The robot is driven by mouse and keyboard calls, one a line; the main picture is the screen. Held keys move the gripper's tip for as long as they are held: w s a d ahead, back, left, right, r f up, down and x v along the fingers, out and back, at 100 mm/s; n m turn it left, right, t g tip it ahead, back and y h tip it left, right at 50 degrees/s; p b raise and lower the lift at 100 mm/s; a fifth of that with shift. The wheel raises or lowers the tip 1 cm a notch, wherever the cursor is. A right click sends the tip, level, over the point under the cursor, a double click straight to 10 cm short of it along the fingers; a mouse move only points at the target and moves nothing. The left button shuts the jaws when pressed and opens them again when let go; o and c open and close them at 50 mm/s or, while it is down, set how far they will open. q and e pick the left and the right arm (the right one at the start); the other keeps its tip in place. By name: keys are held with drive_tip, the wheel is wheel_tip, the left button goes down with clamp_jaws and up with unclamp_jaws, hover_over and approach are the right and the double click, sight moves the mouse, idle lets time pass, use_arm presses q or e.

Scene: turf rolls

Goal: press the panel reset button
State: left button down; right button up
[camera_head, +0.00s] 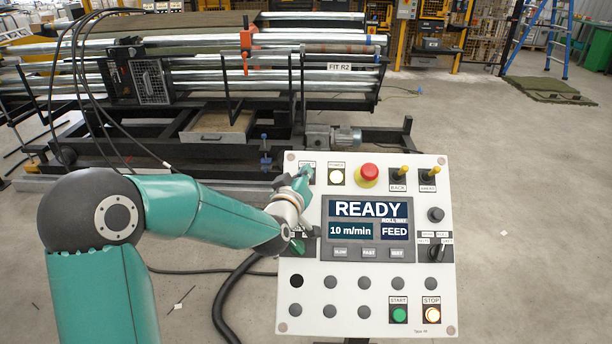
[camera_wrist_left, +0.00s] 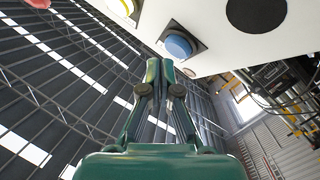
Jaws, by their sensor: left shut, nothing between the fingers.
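The white control panel (camera_head: 300,270) stands in front of me in the head view. Its blue reset button (camera_wrist_left: 178,46) shows clearly in the left wrist view, on a dark square plate. In the head view the button is mostly hidden by my left gripper, at the panel's upper left corner. My left gripper (camera_head: 302,181) is shut and empty. Its fingertips (camera_wrist_left: 160,66) are close beside the blue button in the wrist view; I cannot tell whether they touch it. The panel screen (camera_head: 368,218) reads READY, 10 m/min and FEED. My right gripper is not in view.
Right of the reset button are a lit power lamp (camera_head: 336,177), a red emergency stop (camera_head: 369,173) and two yellow-tipped switches (camera_head: 404,171). Start (camera_head: 399,314) and stop (camera_head: 432,314) buttons sit low on the panel. A roller machine (camera_head: 210,75) stands behind.

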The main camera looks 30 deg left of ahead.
use_arm(q)
drive_tip(key=shift+r, duration=0.1)
drive_tip(key=s+r, duration=0.1)
drive_tip(key=s+d+r+p, duration=0.1)
drive_tip(key=s+r, duration=0.1)
drive_tip(key=shift+d+r, duration=0.35)
idle(0.3)
idle(0.8)
